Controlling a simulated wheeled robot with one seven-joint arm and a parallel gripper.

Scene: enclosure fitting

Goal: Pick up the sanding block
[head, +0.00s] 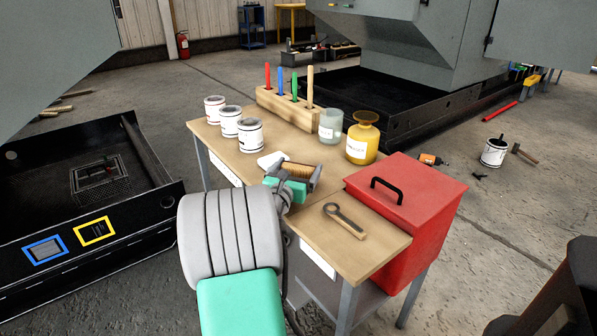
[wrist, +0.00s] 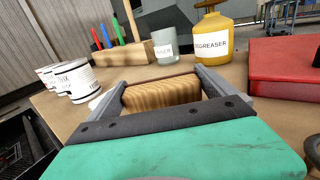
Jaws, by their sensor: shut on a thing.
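The sanding block (head: 298,169) is a light brown, wood-coloured block with a darker top edge, near the middle of the wooden workbench. In the wrist view, the sanding block (wrist: 162,96) sits between the two grey fingers of my gripper (wrist: 159,78). The fingers are shut on its two ends. My gripper also shows in the head view (head: 295,174), with its green body in front of the block. The block's underside is hidden, so I cannot tell whether it touches the benchtop.
Behind stand white-labelled cans (head: 249,134), a wooden rack (head: 283,108) of coloured tools, a grey-green jar (head: 332,126) and a yellow degreaser bottle (head: 362,138). A white item (head: 271,159) lies beside the block. A wrench-like tool (head: 345,220) and red box (head: 410,195) are right.

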